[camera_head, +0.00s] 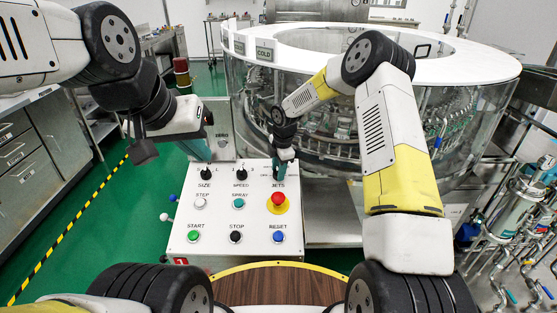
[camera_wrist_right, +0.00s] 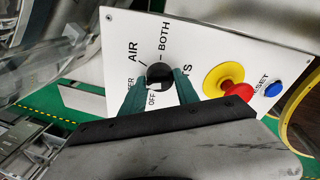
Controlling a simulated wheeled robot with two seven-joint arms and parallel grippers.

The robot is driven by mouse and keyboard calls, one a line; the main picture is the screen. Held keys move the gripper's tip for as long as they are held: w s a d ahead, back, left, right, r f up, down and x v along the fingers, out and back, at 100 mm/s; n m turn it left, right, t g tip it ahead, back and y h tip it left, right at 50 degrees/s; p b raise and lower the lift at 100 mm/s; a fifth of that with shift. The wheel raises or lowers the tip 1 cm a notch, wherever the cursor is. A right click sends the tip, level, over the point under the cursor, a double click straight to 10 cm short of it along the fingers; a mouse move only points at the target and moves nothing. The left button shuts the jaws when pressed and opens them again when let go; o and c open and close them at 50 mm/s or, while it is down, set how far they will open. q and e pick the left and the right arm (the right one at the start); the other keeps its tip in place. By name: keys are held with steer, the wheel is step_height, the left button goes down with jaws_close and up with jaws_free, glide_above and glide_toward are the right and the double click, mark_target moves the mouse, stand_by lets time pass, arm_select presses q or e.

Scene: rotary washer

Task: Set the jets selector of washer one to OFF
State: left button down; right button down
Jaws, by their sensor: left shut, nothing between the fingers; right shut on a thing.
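The white control panel (camera_head: 218,220) of the washer has a red tag marked 1 at its lower left. Its jets selector is a black knob (camera_wrist_right: 159,73) at the upper right, with AIR, BOTH, OFF and a partly covered label around it. My right gripper (camera_head: 281,174) is shut on this knob, its teal fingers (camera_wrist_right: 158,88) on either side. Which label the knob points at is not clear. The gripper mostly hides the knob in the head view. My left gripper (camera_head: 206,152) is shut and empty above the size selector (camera_head: 206,174).
The speed selector (camera_head: 241,174) is left of the jets selector. A red emergency button (camera_head: 278,198) on a yellow base sits just below it. Start (camera_head: 193,236), stop (camera_head: 236,237) and reset (camera_head: 278,237) buttons line the bottom. The round glass washer (camera_head: 250,95) stands behind.

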steer(key=n, duration=0.3)
steer(key=shift+n+h, duration=0.3)
steer(key=n, duration=0.3)
steer(key=shift+n+h, duration=0.3)
steer(key=n, duration=0.3)
steer(key=shift+h, duration=0.3)
steer(key=shift+n, duration=1.8)
steer(key=c, duration=0.9)
jaws_free()
steer(key=shift+a, duration=0.1)
